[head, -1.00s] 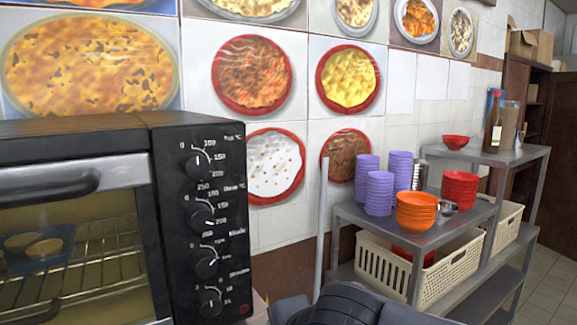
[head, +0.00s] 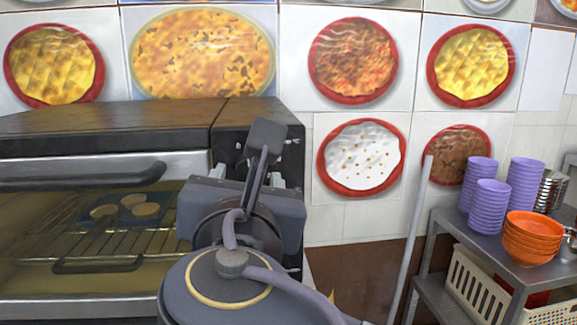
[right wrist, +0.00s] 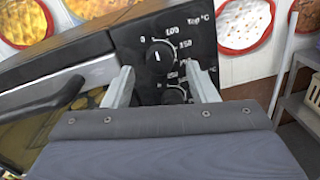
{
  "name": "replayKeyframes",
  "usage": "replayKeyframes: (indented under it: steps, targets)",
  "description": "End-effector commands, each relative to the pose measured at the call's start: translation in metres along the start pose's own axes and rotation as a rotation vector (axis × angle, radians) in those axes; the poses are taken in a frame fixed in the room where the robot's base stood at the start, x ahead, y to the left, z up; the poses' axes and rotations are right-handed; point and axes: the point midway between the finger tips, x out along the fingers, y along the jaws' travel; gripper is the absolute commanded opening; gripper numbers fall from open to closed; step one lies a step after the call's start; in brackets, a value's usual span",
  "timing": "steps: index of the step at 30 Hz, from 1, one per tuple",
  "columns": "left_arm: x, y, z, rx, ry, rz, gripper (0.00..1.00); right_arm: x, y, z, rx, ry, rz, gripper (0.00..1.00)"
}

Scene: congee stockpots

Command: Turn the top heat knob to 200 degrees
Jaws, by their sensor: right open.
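The black toaster oven stands at left in the head view, its dark control panel (head: 292,140) mostly hidden behind my right arm and gripper. In the right wrist view the round black top heat knob (right wrist: 160,57) is in plain view, with a white mark that looks near vertical and white numbers around it. A second knob (right wrist: 174,96) shows below, partly hidden. My right gripper (right wrist: 158,70) is open; its two pale fingers stand either side below the top knob. Contact with the knob cannot be told. My left gripper is out of view.
The oven door handle (head: 80,176) juts out left of the panel; round pastries on a dark tray (head: 124,209) show inside. A grey pole (head: 410,245) stands to the right. A metal shelf (head: 450,222) carries purple cup stacks (head: 487,205) and orange bowls (head: 532,236).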

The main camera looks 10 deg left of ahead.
Motion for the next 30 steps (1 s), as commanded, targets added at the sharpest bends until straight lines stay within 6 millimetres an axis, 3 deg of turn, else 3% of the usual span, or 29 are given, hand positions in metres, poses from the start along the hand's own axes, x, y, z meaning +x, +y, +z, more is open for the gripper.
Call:
replayKeyframes:
  steps: [6,15,25,30]
  targets:
    - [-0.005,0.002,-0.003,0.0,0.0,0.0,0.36,0.021,0.0,0.0,0.001,0.0,-0.001,0.52]
    - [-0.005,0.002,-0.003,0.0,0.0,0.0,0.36,0.023,0.0,0.0,0.002,0.001,0.001,0.51]
    - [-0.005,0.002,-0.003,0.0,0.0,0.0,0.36,0.023,0.0,0.0,0.002,0.001,0.001,0.08]
    - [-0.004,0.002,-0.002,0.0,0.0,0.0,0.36,0.023,0.0,-0.001,0.009,0.001,0.001,0.08]
